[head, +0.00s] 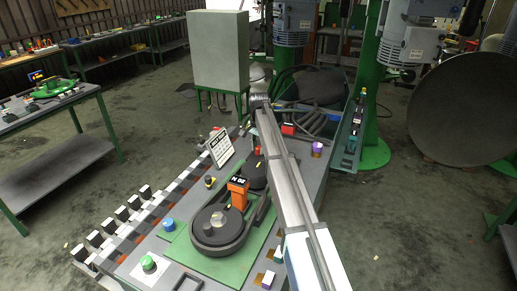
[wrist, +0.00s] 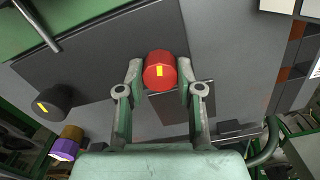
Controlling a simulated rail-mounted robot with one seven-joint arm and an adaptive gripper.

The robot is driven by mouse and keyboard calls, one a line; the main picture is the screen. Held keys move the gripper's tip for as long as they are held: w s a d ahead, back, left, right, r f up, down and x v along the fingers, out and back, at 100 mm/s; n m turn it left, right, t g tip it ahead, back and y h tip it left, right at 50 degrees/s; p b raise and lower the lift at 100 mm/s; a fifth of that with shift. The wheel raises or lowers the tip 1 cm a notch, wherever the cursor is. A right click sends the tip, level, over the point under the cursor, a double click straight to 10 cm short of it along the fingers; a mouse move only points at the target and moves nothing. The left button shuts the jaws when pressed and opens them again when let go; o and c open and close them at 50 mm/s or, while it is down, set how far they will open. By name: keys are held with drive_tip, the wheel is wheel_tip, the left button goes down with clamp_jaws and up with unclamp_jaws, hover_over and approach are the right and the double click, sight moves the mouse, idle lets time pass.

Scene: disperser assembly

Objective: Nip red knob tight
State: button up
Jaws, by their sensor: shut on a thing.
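The red knob (wrist: 160,72), with a small yellow mark on its top, sits between the two fingers of my gripper (wrist: 160,78) in the wrist view. The fingers are closed against its left and right sides. The knob is over a dark grey panel (wrist: 100,70). In the head view my arm reaches away across the bench, and my fingers are not clearly seen. I cannot tell from these frames how tight the knob is.
A black knob (wrist: 52,101) with a yellow mark and a purple knob (wrist: 68,142) stand to the left in the wrist view. In the head view a green knob (head: 148,263), a blue knob (head: 168,225), an orange block (head: 238,192) and a white sign (head: 221,148) stand on the bench.

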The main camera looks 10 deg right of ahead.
drive_tip(key=shift+s+m, duration=0.1)
drive_tip(key=shift+m, duration=1.2)
drive_tip(key=o, duration=1.2)
drive_tip(key=shift+f, duration=0.1)
drive_tip(key=shift+c, duration=0.2)
wheel_tip(320, 180, up, 12)
